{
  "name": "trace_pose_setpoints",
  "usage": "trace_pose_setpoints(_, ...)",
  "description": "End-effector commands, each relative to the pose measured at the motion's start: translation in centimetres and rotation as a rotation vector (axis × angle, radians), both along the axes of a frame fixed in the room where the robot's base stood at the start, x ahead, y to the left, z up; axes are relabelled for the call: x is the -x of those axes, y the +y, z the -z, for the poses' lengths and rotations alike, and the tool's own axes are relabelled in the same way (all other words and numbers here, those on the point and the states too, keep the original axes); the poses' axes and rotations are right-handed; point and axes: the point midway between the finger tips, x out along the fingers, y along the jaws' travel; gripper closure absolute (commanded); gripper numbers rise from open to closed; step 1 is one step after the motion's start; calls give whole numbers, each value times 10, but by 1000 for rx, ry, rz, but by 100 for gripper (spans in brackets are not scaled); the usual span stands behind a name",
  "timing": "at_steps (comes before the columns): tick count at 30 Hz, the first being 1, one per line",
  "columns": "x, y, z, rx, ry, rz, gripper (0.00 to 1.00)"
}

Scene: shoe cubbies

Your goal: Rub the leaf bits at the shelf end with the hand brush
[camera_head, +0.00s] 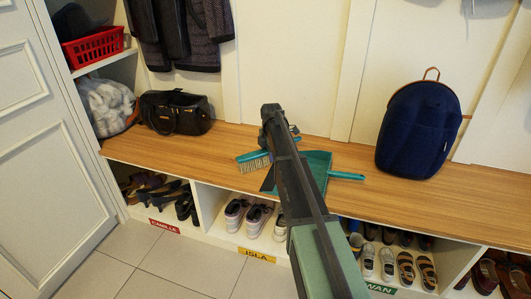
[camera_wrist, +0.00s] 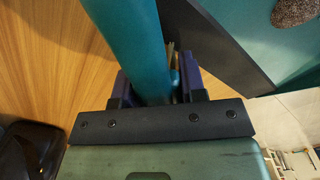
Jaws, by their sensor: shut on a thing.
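The hand brush (camera_head: 255,163) has a teal back and handle and pale bristles. In the head view it is over the wooden bench top, left of my arm, bristles facing down; I cannot tell whether they touch the wood. My gripper (camera_wrist: 160,88) is shut on its teal handle (camera_wrist: 122,35) in the wrist view. A teal dustpan (camera_head: 317,163) lies on the bench just right of my arm. A speckled brown clump (camera_wrist: 292,12) shows on the teal dustpan surface in the wrist view. I cannot make out leaf bits on the bench.
A dark handbag (camera_head: 175,112) stands on the bench (camera_head: 225,142) at left, and a navy backpack (camera_head: 418,130) at right. Cubbies with shoes (camera_head: 255,218) are below. A red basket (camera_head: 93,47) sits on a side shelf. Bench wood between handbag and brush is clear.

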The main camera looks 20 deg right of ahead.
Motion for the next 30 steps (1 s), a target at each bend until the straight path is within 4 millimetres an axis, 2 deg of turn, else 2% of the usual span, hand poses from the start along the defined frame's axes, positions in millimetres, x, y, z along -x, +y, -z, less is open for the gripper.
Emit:
trace_pose_setpoints(8, 0, -2, -3, 2, 1, 2, 92)
trace_pose_setpoints(21, 0, -1, -60, 2, 1, 1, 92)
trace_pose_setpoints(30, 0, -1, -60, 1, 1, 1, 92)
